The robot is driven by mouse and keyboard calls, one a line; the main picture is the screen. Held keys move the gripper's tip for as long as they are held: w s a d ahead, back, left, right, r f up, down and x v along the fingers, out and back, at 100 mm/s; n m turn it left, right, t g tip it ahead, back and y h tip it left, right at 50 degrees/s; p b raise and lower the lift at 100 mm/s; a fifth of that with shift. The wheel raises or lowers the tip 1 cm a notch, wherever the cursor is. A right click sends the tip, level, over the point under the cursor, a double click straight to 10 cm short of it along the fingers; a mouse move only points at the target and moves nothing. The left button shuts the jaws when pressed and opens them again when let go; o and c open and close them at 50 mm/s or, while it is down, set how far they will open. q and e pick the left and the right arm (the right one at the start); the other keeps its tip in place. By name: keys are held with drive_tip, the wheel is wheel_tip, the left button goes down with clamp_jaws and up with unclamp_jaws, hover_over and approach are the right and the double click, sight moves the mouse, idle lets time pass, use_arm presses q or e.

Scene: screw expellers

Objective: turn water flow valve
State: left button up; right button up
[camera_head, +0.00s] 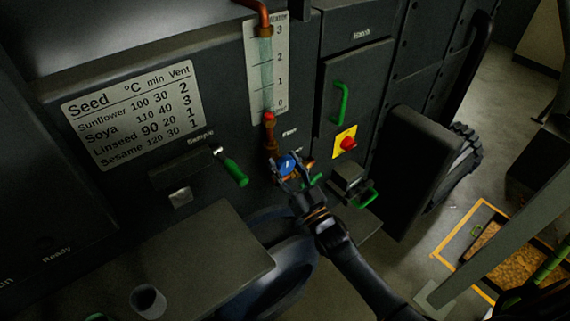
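The water flow valve has a small blue handle (287,162) below the "Flow" label, at the foot of a copper pipe (270,135) on the dark machine front. My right gripper (289,172), its arm coming in from the lower right, is right at the blue handle. Its fingers overlap the handle and partly hide it. They are too small and dark to show whether they are closed on it or only beside it. My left gripper is not in view.
A sight gauge (265,70) marked 0 to 3 stands above the valve. A green sample lever (235,172) is to the left. A red knob (348,143) on yellow and green handles (341,103) are to the right. A settings plate (131,114) lists seeds.

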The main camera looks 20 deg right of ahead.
drive_tip(key=c, duration=0.5)
